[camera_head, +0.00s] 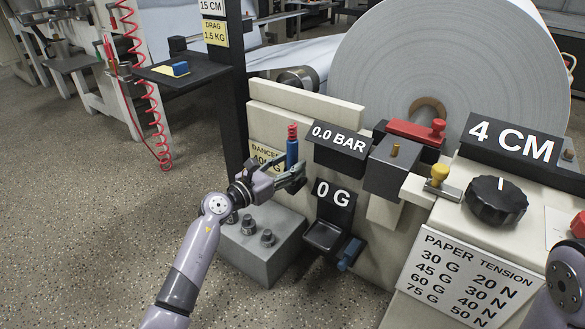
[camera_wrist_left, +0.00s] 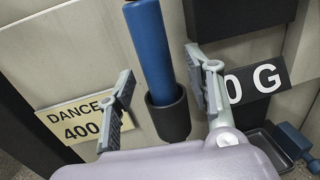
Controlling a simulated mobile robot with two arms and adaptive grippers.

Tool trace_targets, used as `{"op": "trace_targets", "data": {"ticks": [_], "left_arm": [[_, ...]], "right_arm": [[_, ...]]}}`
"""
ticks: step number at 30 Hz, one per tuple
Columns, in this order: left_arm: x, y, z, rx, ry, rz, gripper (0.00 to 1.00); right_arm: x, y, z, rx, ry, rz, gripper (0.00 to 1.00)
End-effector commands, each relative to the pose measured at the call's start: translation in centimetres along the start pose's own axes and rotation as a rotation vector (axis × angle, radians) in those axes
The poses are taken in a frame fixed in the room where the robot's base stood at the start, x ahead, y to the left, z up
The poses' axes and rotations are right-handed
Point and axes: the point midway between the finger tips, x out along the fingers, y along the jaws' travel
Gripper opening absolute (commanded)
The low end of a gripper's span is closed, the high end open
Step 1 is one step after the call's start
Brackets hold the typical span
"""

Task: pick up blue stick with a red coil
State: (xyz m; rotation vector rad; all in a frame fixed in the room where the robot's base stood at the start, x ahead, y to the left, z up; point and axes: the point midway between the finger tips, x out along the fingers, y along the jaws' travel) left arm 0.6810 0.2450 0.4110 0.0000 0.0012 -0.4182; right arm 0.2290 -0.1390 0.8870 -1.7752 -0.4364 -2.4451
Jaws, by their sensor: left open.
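The blue stick (camera_head: 292,153) stands upright against the machine front, with a red coil (camera_head: 293,132) at its top. In the left wrist view the blue stick (camera_wrist_left: 154,55) has its lower end in a dark cup-like holder (camera_wrist_left: 169,114); the red coil is out of that view. My left gripper (camera_head: 295,178) is open at the stick. In the left wrist view its two fingers (camera_wrist_left: 163,92) are on either side of the stick and holder, with gaps showing. My right gripper is not seen; only part of my right arm shows at the lower right edge.
A grey block (camera_head: 262,245) with several dark knobs sits below my left gripper. The "0 G" plate (camera_head: 335,194) and a small black tray (camera_head: 323,236) are to its right. A black post (camera_head: 238,95) stands to the left. The floor at left is clear.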

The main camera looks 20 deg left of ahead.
Motion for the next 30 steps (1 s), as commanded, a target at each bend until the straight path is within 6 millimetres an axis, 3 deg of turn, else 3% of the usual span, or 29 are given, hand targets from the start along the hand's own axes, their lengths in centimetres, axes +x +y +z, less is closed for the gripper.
{"op": "trace_targets", "data": {"ticks": [4, 12, 30], "left_arm": [[1.7, 0.1, -0.2, 0.000, -0.002, 0.001, 0.48], [2.0, 0.0, 0.1, 0.000, -0.001, 0.000, 0.48], [1.9, 0.1, 0.0, 0.000, 0.000, 0.001, 0.09]], "right_arm": [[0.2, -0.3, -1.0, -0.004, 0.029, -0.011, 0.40], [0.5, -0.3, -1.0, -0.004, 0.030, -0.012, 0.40], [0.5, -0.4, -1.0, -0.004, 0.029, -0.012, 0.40]]}}
